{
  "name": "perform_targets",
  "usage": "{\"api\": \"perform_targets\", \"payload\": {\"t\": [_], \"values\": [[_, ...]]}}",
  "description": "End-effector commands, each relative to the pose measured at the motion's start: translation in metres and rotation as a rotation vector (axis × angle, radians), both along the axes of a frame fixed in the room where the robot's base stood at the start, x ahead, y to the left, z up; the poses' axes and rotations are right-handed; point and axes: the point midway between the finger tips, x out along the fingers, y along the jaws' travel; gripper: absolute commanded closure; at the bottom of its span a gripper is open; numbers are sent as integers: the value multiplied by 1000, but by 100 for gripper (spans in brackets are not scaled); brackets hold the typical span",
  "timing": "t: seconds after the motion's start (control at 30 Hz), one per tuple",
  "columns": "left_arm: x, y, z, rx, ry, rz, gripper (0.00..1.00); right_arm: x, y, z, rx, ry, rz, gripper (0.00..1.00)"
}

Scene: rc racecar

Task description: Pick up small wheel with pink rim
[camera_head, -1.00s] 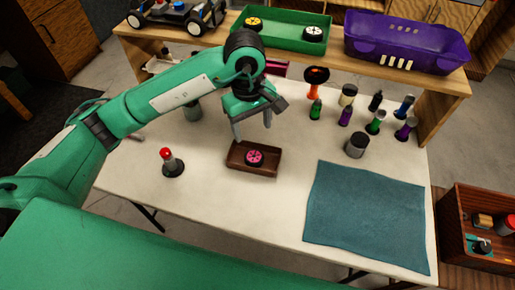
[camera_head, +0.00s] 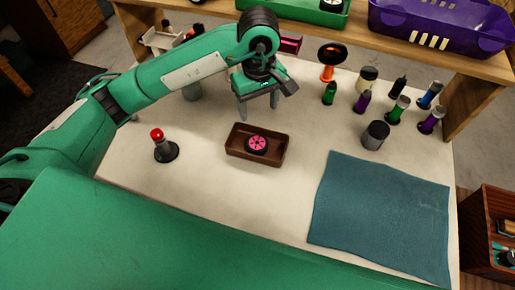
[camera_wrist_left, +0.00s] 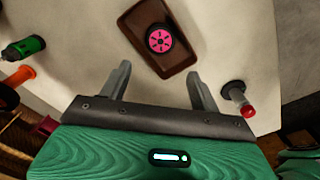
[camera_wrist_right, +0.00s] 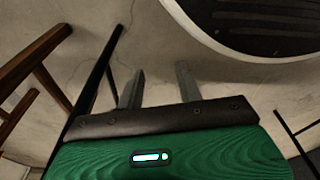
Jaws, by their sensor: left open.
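The small wheel with a pink rim (camera_head: 256,144) lies flat in a brown tray (camera_head: 236,150) on the white table. It also shows in the left wrist view (camera_wrist_left: 160,40), ahead of the fingers and inside the tray (camera_wrist_left: 182,60). My left gripper (camera_head: 257,108) is open and empty, above the table just behind the tray, apart from the wheel. Its two spread fingers also show in the left wrist view (camera_wrist_left: 157,82). My right gripper (camera_wrist_right: 158,82) is out of the head view; in its wrist view its fingers are apart with nothing between them, over the floor.
A red-topped dark stand (camera_head: 164,148) is left of the tray. A teal cloth (camera_head: 380,215) covers the right of the table. Several coloured bottles and a grey-black jar (camera_head: 375,135) stand at back right. A shelf with a green tray (camera_head: 290,12) and purple bin (camera_head: 440,28) runs behind.

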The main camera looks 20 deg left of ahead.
Motion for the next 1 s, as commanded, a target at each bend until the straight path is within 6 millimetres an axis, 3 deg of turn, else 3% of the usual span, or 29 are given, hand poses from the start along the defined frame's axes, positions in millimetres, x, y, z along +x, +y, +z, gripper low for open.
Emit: {"api": "perform_targets", "payload": {"t": [0.03,0.3,0.63,1.0], "values": [[0,0,-11,0,0,0,37,7,2,2,3,-8,-2,64],[0,0,-27,-1,4,0,37,17,4,20,5,-9,-5,64],[-1,0,-87,-1,5,0,37,13,2,12,2,-9,-3,64],[0,2,-116,-1,4,1,37,7,0,4,-1,-7,0,64]]}}
